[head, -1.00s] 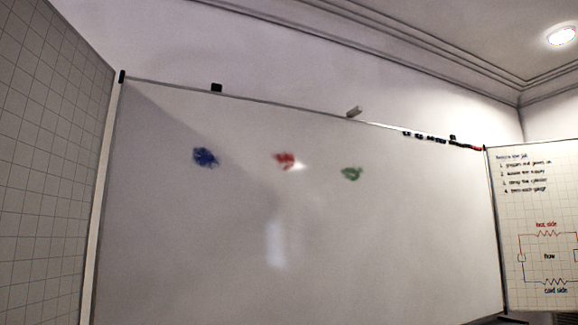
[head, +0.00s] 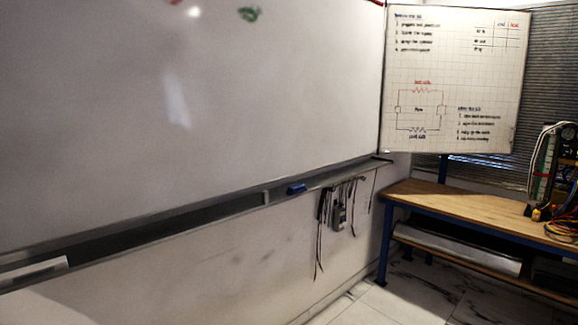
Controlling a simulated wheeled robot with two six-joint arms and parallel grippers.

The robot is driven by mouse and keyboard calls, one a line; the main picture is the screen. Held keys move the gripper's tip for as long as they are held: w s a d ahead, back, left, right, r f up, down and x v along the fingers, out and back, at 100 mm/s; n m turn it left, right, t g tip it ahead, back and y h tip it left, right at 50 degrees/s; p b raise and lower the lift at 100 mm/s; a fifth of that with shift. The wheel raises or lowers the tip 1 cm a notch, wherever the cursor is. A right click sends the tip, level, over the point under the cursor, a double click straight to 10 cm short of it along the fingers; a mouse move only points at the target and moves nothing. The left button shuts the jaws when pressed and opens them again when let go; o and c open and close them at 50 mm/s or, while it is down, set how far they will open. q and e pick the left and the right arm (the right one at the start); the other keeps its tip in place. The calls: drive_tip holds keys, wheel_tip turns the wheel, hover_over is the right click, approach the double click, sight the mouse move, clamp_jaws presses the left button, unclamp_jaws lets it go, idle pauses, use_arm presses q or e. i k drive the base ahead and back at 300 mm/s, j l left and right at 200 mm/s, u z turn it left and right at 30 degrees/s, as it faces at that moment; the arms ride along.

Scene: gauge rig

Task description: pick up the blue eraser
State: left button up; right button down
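The blue eraser (head: 296,188) is a small blue block. It lies on the dark tray ledge (head: 225,207) along the bottom of the whiteboard (head: 270,90), right of the picture's middle. Neither of my grippers shows in the head view, so I cannot see how they stand relative to the eraser.
Cables and a small grey device (head: 339,217) hang below the ledge, right of the eraser. A wooden workbench (head: 450,205) with blue legs stands at the right, with wired equipment (head: 550,170) on it. Tiled floor (head: 415,298) shows free in front of the bench.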

sight(298, 189)
drive_tip(key=i+l+u, duration=0.15)
drive_tip(key=u, duration=0.35)
drive_tip(key=i+l+u, duration=0.2)
drive_tip(key=u, duration=0.3)
drive_tip(key=i+l+u, duration=0.1)
drive_tip(key=l+u, duration=0.15)
drive_tip(key=u, duration=0.2)
